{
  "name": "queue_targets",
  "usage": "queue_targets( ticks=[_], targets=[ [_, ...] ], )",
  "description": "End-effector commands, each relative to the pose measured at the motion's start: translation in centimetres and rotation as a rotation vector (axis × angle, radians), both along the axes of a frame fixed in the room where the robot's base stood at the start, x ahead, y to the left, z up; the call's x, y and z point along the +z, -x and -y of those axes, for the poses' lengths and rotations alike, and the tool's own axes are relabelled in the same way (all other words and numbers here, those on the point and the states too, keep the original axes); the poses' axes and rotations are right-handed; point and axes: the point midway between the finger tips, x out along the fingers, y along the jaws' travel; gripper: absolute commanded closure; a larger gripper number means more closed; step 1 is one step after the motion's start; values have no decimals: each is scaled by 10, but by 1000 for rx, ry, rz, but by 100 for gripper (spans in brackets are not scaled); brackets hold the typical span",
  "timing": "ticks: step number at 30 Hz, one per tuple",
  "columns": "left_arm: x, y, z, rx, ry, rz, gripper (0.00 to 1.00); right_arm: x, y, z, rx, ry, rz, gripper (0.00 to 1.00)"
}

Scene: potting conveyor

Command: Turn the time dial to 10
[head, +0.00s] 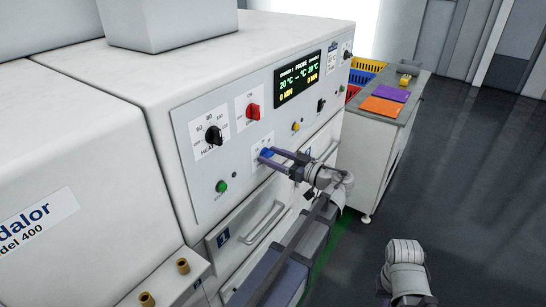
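The control panel of a white machine is on the left side of the head view. A blue dial (266,153) sits low on it, on a small white label too small to read. My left gripper (268,155) is at this dial, with one finger on each side of it. Whether the fingers press on the dial or stand just apart I cannot tell, and they partly hide the dial and label. The display (298,79) reads 20 °C and 0 MIN. My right arm shows at the lower right, away from the panel; its fingertips are not clearly seen.
Near the blue dial are a black dial (213,136), a red knob (253,111), a green button (221,186) and a yellow button (296,126). A drawer handle (264,222) juts out below. A side table (417,93) holds purple and orange sheets. Floor at right is clear.

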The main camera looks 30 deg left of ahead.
Motion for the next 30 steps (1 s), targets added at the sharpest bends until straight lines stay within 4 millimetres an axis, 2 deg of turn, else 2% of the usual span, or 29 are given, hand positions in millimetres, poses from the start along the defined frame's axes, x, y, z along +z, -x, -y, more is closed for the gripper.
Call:
queue_targets(
  ticks=[2, 16, 23, 30],
  targets=[
    [0, 0, 0, 0, 0, 0, 47, 0, 0, 0, 0, 0, 0, 100],
    [0, 0, 0, 0, 0, 0, 100, 0, 0, 0, 0, 0, 0, 100],
    [0, 0, 0, 0, -1, -16, 100, 0, 0, 0, 0, 0, 0, 100],
    [0, 0, 0, 0, -10, -129, 100, 0, 0, 0, 0, 0, 0, 100]
  ],
)
